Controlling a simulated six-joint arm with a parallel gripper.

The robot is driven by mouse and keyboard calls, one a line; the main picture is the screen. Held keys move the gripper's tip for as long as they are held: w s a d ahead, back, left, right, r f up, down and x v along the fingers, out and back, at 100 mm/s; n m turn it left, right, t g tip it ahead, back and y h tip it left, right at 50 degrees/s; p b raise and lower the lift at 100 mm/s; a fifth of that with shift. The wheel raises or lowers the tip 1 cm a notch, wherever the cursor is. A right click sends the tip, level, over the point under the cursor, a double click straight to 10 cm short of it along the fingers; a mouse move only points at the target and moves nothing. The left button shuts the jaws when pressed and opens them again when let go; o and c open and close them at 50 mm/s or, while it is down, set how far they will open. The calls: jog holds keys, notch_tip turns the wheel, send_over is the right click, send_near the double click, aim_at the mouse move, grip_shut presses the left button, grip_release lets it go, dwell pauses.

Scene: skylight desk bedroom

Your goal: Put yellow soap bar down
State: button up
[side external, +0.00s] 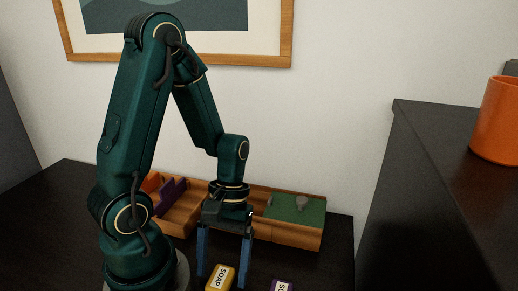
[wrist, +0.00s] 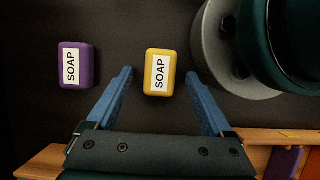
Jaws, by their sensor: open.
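The yellow soap bar (side external: 219,278) lies on the dark desk with its white SOAP label facing up. In the wrist view the yellow soap bar (wrist: 158,73) sits between the tips of my gripper (wrist: 159,72), with a gap on each side. My gripper (side external: 222,283) is open, its blue fingers pointing down around the bar in the side view. No finger touches the bar in the wrist view. The bar's lower part is cut off by the side view's bottom edge.
A purple soap bar (wrist: 75,65) lies to the left of the yellow one in the wrist view, and at the bottom edge in the side view (side external: 283,286). A wooden tray (side external: 287,235) with a green section stands behind. An orange mug (side external: 497,120) stands on the dark cabinet at right.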

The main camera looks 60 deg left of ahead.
grip_shut()
dwell(0.4)
